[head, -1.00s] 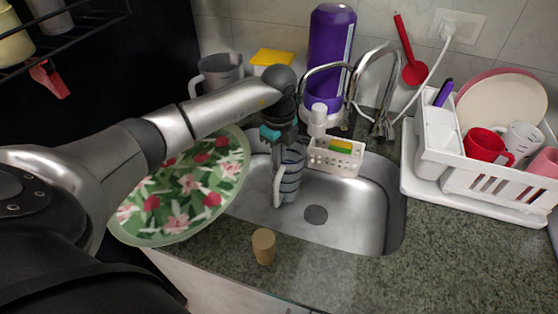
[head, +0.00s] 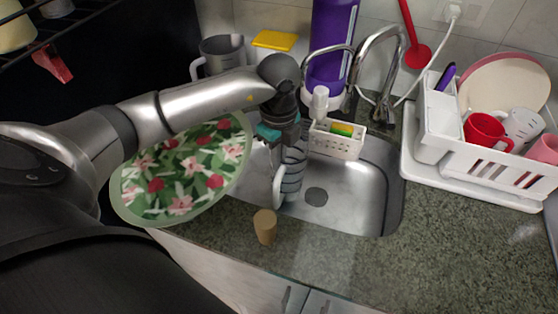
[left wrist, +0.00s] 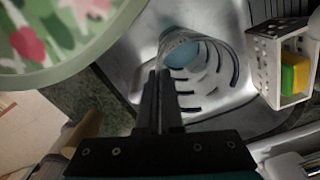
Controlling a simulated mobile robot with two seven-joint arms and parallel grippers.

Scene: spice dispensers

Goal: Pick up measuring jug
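The measuring jug (head: 292,172) is a pale, see-through jug with dark marks. It is at the left part of the sink basin, with its handle toward the front left. My left gripper (head: 275,135) comes down over it from above. In the left wrist view the jug (left wrist: 208,75) opens toward the camera, and the two fingers (left wrist: 160,98) are close together at its near left wall, by the handle. They appear shut on it. The exact contact is hard to see. My right gripper is out of view.
A flowered plate (head: 185,175) is left of the sink (head: 345,205), below my arm. A cork-like brown cylinder (head: 265,227) stands at the front edge. A sponge caddy (head: 337,138), faucet (head: 378,75) and white dish rack (head: 490,160) are right. A grey mug (head: 223,55) is behind.

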